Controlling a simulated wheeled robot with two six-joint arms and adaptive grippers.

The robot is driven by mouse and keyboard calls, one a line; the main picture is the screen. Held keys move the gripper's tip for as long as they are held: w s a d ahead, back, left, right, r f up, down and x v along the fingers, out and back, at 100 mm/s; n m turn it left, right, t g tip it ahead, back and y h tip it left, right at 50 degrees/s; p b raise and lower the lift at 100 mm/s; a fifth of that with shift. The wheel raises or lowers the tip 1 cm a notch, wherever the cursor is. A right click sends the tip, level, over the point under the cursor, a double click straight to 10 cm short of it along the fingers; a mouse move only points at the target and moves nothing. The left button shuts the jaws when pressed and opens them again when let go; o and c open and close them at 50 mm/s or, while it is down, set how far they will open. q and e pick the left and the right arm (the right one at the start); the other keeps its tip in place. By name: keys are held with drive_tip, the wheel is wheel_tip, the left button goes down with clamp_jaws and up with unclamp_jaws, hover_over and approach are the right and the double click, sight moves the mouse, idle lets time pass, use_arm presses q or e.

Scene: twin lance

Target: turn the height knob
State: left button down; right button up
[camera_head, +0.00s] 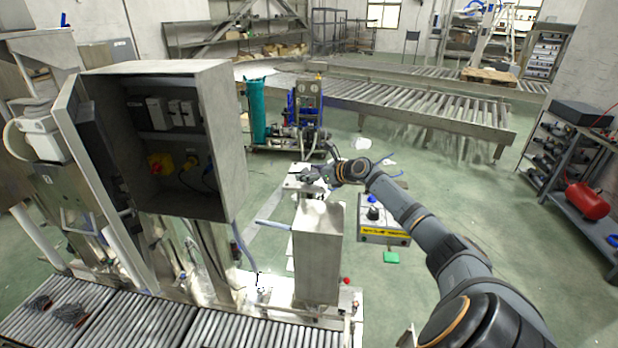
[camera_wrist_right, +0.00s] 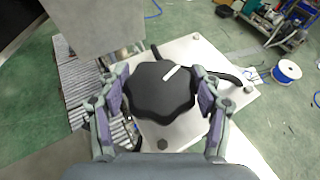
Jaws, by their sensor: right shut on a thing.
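The height knob (camera_wrist_right: 158,92) is a black, lobed knob with a white pointer mark toward its upper right in the right wrist view. It sits over a pale metal plate (camera_wrist_right: 190,52). My right gripper (camera_head: 310,175) is shut on the knob, with one finger on its left side and one on its right. In the head view, the gripper is at the plate (camera_head: 294,186) on top of the metal post, and the knob is too small to make out clearly. My left gripper is not in view.
A tall metal column (camera_head: 318,250) stands just in front of the plate. An open electrical cabinet (camera_head: 225,130) is to the left. A yellow-labelled box (camera_head: 385,237) with a dark knob is to the right. A roller conveyor (camera_head: 150,318) runs along the front left.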

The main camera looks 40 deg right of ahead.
drive_tip(key=shift+d+f+n+y+b, duration=0.1)
drive_tip(key=shift+f+n+y+b, duration=0.1)
drive_tip(key=shift+n+y+b, duration=0.65)
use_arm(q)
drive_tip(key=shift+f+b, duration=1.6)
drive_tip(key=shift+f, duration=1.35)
use_arm(e)
drive_tip(key=shift+r+n+g+y, duration=0.15)
drive_tip(key=shift+n+g+y, duration=0.25)
drive_tip(key=shift+n+y, duration=0.5)
drive_tip(key=shift+r+n+g+y, duration=0.1)
drive_tip(key=shift+n+g+y, duration=0.3)
drive_tip(key=shift+n+y, duration=0.4)
drive_tip(key=o, duration=0.8)
drive_tip(key=shift+s, duration=0.1)
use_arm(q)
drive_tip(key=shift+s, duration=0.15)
use_arm(e)
drive_tip(key=o, duration=0.4)
drive_tip(key=shift+s+y, duration=0.15)
drive_tip(key=shift+y, duration=0.1)
drive_tip(key=shift+c, duration=0.2)
drive_tip(key=v, duration=1.2)
drive_tip(key=shift+r, duration=0.2)
